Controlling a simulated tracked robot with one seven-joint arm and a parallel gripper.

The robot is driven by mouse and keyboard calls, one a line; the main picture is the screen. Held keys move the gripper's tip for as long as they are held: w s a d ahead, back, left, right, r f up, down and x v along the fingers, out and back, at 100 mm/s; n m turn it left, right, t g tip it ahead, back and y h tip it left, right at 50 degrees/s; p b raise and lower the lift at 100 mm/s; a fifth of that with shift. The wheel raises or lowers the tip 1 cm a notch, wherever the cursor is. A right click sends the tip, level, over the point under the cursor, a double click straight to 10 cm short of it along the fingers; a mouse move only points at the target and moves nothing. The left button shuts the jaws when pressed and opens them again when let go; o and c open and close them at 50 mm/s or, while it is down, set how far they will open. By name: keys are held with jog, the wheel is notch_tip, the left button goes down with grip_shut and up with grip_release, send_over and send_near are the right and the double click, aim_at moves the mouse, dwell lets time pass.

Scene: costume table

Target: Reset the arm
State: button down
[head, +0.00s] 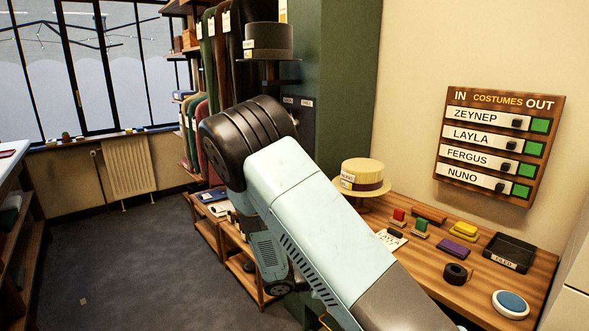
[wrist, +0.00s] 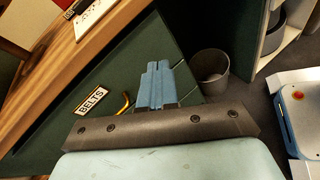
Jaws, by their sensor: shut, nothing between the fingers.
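My arm, pale blue with a dark elbow, crosses the middle of the head view, raised and bent beside the wooden table (head: 415,262). My gripper (wrist: 155,66) shows in the wrist view, with its blue fingers shut together and nothing between them. It points over a dark green surface, near a BELTS label (wrist: 92,100) and apart from the wooden edge at upper left. In the head view the fingers cannot be made out; the lower arm is partly hidden behind the upper link.
A straw hat (head: 362,173), stamps, a black tray (head: 510,250) and a tape roll (head: 456,274) are on the table. A costumes board (head: 498,147) hangs on the wall. A waste bin (wrist: 210,72) stands beyond my fingers. The carpet (head: 110,240) at left is largely clear.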

jog(key=s+d+r+m+y, duration=0.3)
jog(key=s+r, duration=0.5)
jog(key=r, duration=0.3)
jog(key=s+d+r+m+t+y, duration=0.1)
jog(key=s+d+r+m+y, duration=0.2)
jog(key=r, duration=0.9)
jog(key=s+d+r+m+t+y, duration=0.1)
jog(key=s+d+r+m+y, duration=0.2)
jog(key=s+r+m+y, duration=0.4)
jog(key=s+r+m, duration=0.4)
jog(key=s, duration=0.3)
jog(key=shift+r+y, duration=0.3)
jog(key=shift+r, duration=0.05)
